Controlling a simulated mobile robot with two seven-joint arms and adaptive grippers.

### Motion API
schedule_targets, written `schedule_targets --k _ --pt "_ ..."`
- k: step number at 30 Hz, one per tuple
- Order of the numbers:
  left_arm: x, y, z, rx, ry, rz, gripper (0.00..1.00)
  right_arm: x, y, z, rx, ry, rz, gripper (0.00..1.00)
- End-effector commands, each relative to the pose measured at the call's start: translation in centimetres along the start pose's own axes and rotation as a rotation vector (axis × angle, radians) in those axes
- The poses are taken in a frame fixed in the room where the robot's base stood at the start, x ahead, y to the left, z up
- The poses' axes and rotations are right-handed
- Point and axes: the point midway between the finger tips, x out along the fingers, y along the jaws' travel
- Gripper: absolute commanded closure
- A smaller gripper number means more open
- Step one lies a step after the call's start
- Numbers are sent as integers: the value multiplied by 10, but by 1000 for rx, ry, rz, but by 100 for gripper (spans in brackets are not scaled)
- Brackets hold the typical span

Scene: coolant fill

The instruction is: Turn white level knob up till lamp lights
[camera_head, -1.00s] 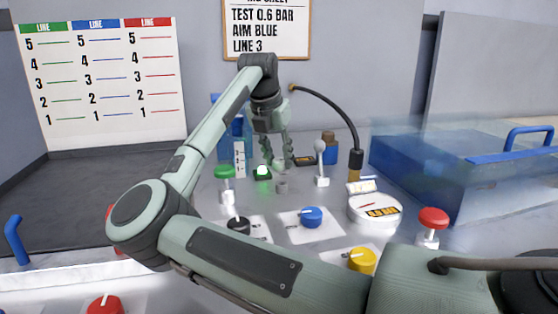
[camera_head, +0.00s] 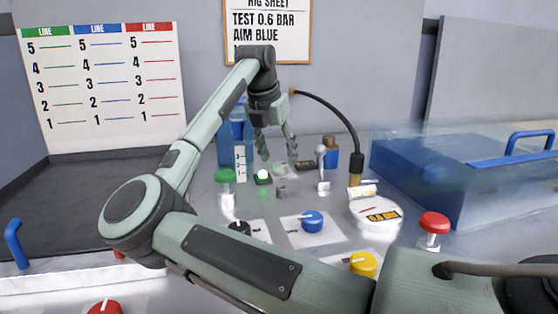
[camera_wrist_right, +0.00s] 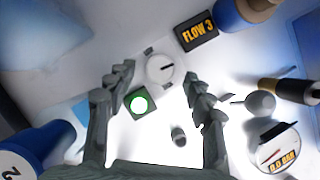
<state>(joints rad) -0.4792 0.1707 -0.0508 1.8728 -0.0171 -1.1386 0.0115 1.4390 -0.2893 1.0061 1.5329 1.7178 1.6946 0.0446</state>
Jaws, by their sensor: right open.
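The white level knob (camera_wrist_right: 160,70) shows in the right wrist view, a round knob with a dark pointer mark on its face pointing right. The lamp (camera_wrist_right: 139,104) beside it is lit green. It also glows in the head view (camera_head: 262,177). My right gripper (camera_head: 279,162) is open above the panel. In the wrist view its fingers (camera_wrist_right: 158,80) stand apart on either side of the knob, which looks free between and beyond them. In the head view the knob is hard to make out behind the fingers. My left gripper is not in view.
A display reading FLOW 3 (camera_wrist_right: 197,32) is beside the knob. A clear tank (camera_head: 450,185) is at right.

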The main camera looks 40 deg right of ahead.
Motion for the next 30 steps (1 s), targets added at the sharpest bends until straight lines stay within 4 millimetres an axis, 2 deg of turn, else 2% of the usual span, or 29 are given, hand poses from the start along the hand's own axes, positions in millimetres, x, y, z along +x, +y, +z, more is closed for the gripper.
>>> schedule_targets --k 1,6,13,18,30 --pt "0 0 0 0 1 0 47 -13 1 0 0 -1 5 47" --pt "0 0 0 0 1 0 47 -50 1 0 0 -2 4 47" --pt "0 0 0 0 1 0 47 -86 0 0 -1 0 1 47" --pt "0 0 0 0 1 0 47 -96 0 0 0 0 1 47" --pt "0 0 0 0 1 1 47 -96 0 0 0 0 0 47"
